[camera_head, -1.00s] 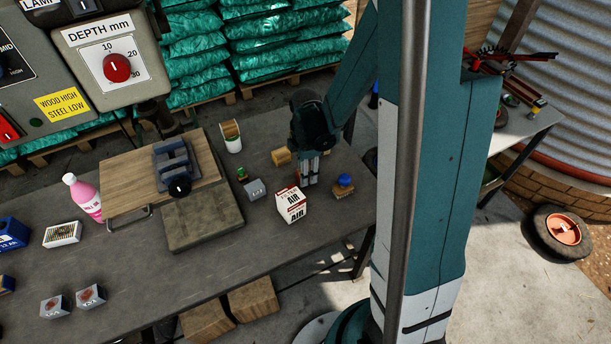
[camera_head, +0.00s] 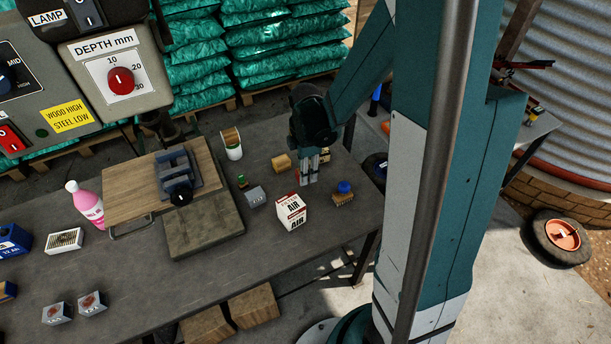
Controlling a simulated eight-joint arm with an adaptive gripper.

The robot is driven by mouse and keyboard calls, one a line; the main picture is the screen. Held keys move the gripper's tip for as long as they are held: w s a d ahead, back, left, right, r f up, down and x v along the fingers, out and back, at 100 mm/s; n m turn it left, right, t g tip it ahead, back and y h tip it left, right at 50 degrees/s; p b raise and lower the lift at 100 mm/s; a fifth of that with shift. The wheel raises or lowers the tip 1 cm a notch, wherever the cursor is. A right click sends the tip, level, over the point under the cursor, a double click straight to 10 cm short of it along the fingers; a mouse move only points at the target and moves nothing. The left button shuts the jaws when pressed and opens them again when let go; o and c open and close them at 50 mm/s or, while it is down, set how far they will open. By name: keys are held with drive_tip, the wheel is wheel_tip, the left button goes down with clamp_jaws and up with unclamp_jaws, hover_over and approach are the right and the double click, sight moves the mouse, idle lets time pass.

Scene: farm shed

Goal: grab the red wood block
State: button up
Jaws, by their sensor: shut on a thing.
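My gripper (camera_head: 308,181) points down over the right part of the workbench, its grey fingers shut. A small red piece, the red wood block (camera_head: 298,174), shows at the left side of the fingers. It is mostly hidden by them. The gripper is shut on it; whether the block touches the bench I cannot tell.
Close around are a white-and-red filter box (camera_head: 291,211), a brush with a blue knob (camera_head: 343,193), a yellowish block (camera_head: 281,162) and a small grey box (camera_head: 255,196). A vise (camera_head: 178,177) stands on a board to the left. The bench's front middle is clear.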

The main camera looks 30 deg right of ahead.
drive_tip(key=shift+r+p, duration=0.65)
drive_tip(key=shift+r, duration=2.1)
